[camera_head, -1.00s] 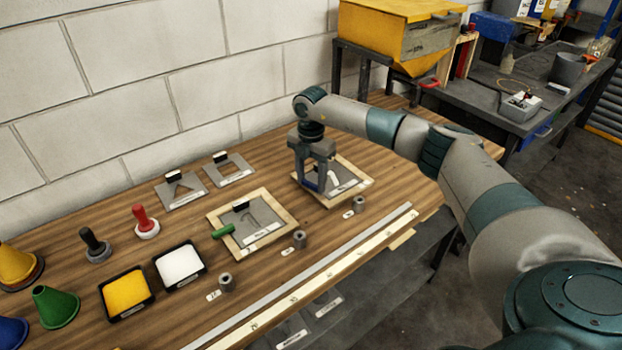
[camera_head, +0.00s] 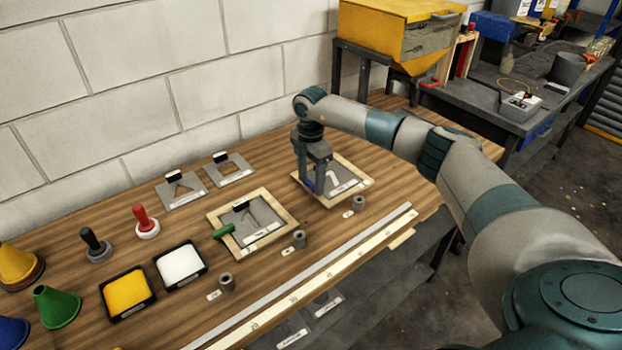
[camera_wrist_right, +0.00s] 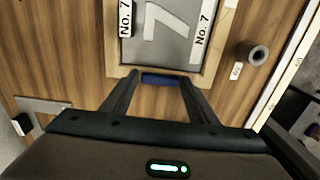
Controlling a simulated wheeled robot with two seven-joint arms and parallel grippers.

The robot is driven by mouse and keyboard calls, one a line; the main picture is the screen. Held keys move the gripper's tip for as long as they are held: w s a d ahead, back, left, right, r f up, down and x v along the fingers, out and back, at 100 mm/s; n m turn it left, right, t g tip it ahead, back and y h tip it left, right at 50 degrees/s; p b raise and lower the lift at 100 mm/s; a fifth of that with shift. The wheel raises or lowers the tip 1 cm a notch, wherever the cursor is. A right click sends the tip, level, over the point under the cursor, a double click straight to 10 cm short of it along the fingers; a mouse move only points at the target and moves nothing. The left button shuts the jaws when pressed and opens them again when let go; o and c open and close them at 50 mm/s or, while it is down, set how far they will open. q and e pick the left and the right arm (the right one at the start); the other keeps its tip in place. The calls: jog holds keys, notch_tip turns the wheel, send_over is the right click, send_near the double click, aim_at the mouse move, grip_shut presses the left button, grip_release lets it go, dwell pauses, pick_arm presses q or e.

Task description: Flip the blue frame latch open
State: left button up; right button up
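The blue frame latch (camera_head: 308,186) sits at the left edge of a wooden frame (camera_head: 352,200) holding a grey stencil plate with a "7". In the right wrist view the blue latch (camera_wrist_right: 161,79) lies across the frame's near edge, between my fingertips. My right gripper (camera_head: 316,188) points down over it with fingers apart, one on each side. It also shows in the wrist view (camera_wrist_right: 160,82). I cannot tell whether the fingers touch the latch. My left gripper is not in view.
A second wooden frame (camera_head: 217,242) with a green latch (camera_head: 223,231) lies to the left. Grey cylinders (camera_head: 359,203) stand in front of the frames. Stencil plates (camera_head: 182,192), stampers, paint trays and cones occupy the left. A long metal rail (camera_head: 300,278) runs along the front edge.

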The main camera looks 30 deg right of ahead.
aim_at(311, 183)
jog(key=shift+o, duration=0.9)
jog(key=shift+r, duration=0.5)
pick_arm(q)
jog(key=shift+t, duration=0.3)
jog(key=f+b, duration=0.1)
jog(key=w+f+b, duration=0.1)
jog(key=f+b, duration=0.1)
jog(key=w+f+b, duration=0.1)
jog(key=b, duration=0.1)
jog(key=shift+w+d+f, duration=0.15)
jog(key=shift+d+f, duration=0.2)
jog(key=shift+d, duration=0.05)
pick_arm(e)
notch_tip(311, 183, up, 16)
jog(key=shift+r, duration=0.2)
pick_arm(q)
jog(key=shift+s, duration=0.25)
